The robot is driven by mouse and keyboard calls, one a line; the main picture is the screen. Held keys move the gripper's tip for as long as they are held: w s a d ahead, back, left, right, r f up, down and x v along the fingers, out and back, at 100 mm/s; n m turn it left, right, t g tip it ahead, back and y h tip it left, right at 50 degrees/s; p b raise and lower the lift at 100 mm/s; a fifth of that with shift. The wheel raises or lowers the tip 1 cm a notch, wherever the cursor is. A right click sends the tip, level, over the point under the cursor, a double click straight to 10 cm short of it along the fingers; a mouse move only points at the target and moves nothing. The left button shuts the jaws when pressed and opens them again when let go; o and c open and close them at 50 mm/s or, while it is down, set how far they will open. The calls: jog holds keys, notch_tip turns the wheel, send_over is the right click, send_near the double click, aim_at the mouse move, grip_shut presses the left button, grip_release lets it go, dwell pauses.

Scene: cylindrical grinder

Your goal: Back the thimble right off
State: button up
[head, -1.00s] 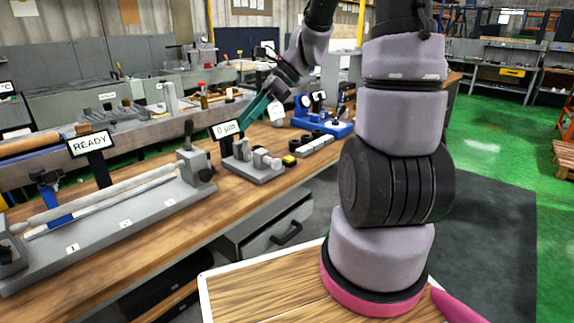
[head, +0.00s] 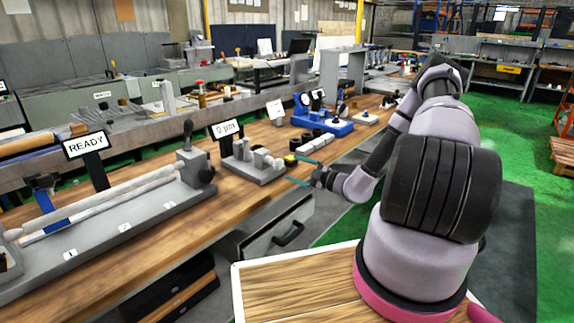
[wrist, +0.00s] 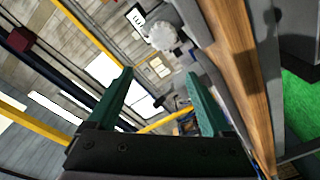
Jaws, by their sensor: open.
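A small grey measuring fixture (head: 252,168) stands on the bench, with a display (head: 227,129) reading 0 µm behind it. A black and yellow piece (head: 290,160) shows at its right end. I cannot clearly tell which part is the thimble. My gripper (head: 293,168) is open and empty at the front right of the fixture, its green fingers pointing left toward it. In the wrist view the fingers (wrist: 160,73) are apart. A pale round part (wrist: 160,36) shows beyond them near a sign (wrist: 135,15); its identity is unclear.
A long grey bed with a pale bar (head: 110,205) and a READY sign (head: 86,145) lies to the left. A drawer (head: 285,230) is below the bench edge.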

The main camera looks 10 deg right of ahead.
aim_at(280, 165)
jog(key=w+a+m, duration=0.1)
jog(key=w, duration=0.2)
jog(key=w+a+f+h, duration=0.1)
jog(key=w+a, duration=0.1)
jog(key=w, duration=0.1)
jog(key=w+a+f+m+t, duration=0.1)
jog(key=w, duration=0.2)
jog(key=shift+a+f+m, duration=0.1)
jog(key=shift+a+m, duration=0.2)
jog(key=shift+a, duration=0.05)
grip_shut()
